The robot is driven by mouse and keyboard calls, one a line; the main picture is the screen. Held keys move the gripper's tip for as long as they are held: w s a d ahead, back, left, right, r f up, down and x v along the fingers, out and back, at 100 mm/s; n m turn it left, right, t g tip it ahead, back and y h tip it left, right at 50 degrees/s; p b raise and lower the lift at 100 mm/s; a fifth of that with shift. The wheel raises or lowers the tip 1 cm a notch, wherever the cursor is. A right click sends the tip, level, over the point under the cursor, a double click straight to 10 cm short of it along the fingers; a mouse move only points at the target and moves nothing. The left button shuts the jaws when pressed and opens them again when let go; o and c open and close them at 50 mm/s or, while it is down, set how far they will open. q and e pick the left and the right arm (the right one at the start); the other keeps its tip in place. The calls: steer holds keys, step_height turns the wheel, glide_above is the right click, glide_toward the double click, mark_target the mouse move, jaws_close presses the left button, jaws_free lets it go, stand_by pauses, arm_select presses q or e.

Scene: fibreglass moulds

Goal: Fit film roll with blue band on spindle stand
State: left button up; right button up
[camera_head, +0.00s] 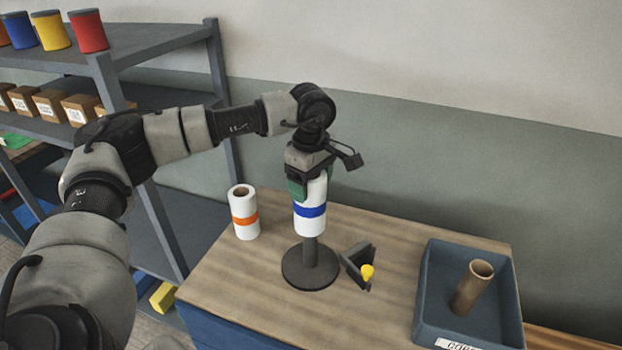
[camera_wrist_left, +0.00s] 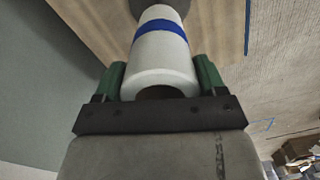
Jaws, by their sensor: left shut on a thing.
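The white film roll with the blue band (camera_head: 310,221) stands upright in the head view, in line with the spindle stand (camera_head: 309,267). The stand's lower post and round dark base show below the roll. Whether the post's top is inside the roll is hidden. My left gripper (camera_head: 310,190) is shut on the roll's upper part from above. In the left wrist view the roll (camera_wrist_left: 163,62) sits between the green fingers of my left gripper (camera_wrist_left: 160,80), and the stand's base (camera_wrist_left: 160,8) shows past its far end. My right gripper is not in view.
A white roll with an orange band (camera_head: 244,212) stands on the wooden table (camera_head: 230,285) left of the stand. A dark bracket with a yellow tip (camera_head: 359,265) is close right of it. A blue tray (camera_head: 425,290) holding a brown tube (camera_head: 472,288) is farther right. Shelves (camera_head: 165,45) stand behind left.

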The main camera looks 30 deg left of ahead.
arm_select(q)
steer(key=shift+f+b, duration=1)
steer(key=shift+f, duration=0.6)
steer(key=shift+f+b, duration=1.45)
steer(key=shift+f, duration=0.75)
steer(key=shift+f+b, duration=2.15)
steer(key=shift+f, duration=0.45)
steer(key=o, duration=1.6)
step_height(320, 180, up, 11)
steer(key=shift+b, duration=0.85)
